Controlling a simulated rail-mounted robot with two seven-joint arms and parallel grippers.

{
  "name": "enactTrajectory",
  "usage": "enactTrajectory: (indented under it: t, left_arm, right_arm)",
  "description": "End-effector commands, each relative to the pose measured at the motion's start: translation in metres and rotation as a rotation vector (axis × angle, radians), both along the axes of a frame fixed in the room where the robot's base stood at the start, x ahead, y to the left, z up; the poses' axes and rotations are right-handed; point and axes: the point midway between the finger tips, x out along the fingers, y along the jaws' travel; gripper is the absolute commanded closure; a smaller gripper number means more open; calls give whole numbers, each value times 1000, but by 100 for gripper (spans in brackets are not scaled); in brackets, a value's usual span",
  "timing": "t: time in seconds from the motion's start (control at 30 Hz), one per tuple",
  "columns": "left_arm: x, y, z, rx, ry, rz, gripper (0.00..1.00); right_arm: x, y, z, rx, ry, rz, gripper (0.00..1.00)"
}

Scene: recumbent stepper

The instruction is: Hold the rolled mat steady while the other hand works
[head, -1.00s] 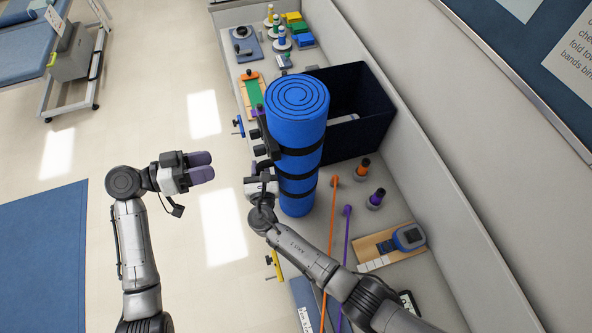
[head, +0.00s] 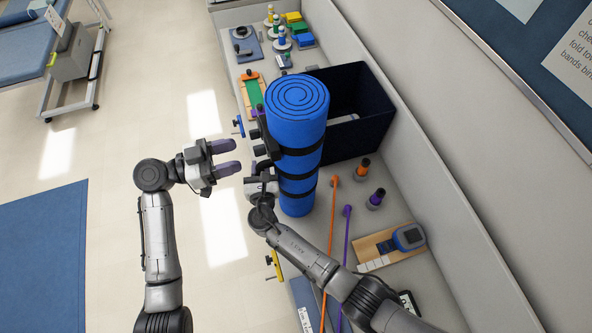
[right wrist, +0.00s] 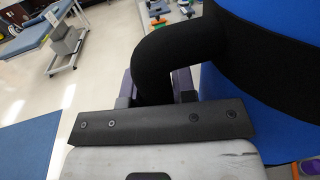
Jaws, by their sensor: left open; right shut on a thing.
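The rolled mat (head: 297,122) is a tall blue roll with a spiral top and black bands, standing upright on the bench. It also shows at the right of the right wrist view (right wrist: 222,100). My right gripper (head: 261,158) is at the mat's left side. In the right wrist view, it (right wrist: 157,87) is shut on a thick black strap handle (right wrist: 168,52) that curves out from the mat; the fingertips are partly hidden. My left gripper (head: 224,157) is open and empty, left of the mat and apart from it, fingers pointing toward it.
A dark bin (head: 362,100) stands right behind the mat. Orange (head: 331,235) and purple (head: 345,260) rods, small weighted pegs (head: 376,199) and a wooden board with a blue device (head: 408,238) lie in front. A wall bounds the right. Open floor (head: 125,130) lies left.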

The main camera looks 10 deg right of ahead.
Motion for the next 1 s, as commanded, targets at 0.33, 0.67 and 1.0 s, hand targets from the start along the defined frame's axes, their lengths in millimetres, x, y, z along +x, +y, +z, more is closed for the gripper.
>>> enactTrajectory:
  t: [0.33,0.67,1.0]
  left_arm:
    - [4,-41,0,0,2,-1,49]
    - [5,-57,-1,1,2,0,49]
    - [5,-59,0,1,2,0,49]
  right_arm:
    - [0,0,0,0,1,0,100]
    - [0,0,0,0,1,0,100]
    - [0,0,0,0,1,0,100]
